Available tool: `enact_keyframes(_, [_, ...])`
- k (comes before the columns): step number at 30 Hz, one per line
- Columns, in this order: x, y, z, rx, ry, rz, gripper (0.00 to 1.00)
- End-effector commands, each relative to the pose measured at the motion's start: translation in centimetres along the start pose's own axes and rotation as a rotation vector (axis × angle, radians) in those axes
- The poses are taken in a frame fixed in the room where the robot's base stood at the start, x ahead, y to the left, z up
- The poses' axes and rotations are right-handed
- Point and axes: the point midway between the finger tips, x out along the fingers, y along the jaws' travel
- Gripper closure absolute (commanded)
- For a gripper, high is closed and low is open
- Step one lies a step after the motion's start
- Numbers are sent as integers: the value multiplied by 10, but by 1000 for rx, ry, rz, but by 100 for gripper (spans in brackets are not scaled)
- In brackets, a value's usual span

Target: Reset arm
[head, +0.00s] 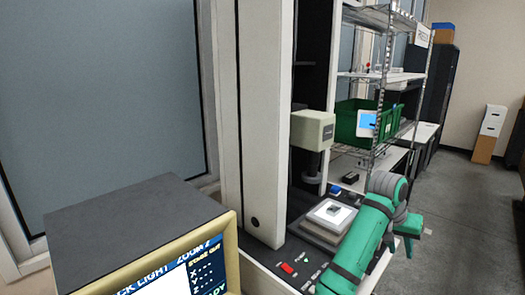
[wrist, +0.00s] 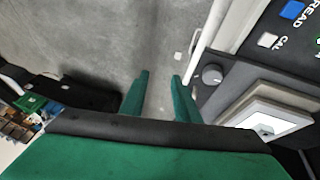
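My gripper (wrist: 161,90) shows in the wrist view as two green fingers with a gap between them. It is open and empty, over the grey floor beside the machine's edge. In the head view my green arm reaches in from the lower right, and my gripper (head: 415,232) sits at its end, right of the measuring machine. The machine's stage (head: 331,215) has a pale square plate with a small grey part (head: 333,210) on it. The stage also shows at the right of the wrist view (wrist: 285,108). My gripper is apart from it.
A monitor (head: 125,235) stands at the lower left. The machine's white column (head: 265,120) and beige measuring head (head: 312,130) rise behind the stage. A wire shelf with a green bin (head: 350,121) stands behind. Open floor (head: 455,200) lies to the right.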

Motion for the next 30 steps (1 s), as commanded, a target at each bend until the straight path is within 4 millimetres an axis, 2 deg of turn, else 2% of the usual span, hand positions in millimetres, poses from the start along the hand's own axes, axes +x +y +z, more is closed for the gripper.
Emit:
enact_keyframes(8, [40, -9, 16, -29, 52, 34, 71])
enact_keyframes(14, [81, -15, 34, -63, 112, 68, 71])
enact_keyframes(21, [148, -27, 79, -142, 231, 111, 71])
enact_keyframes(30, [208, -43, 150, -257, 392, 120, 71])
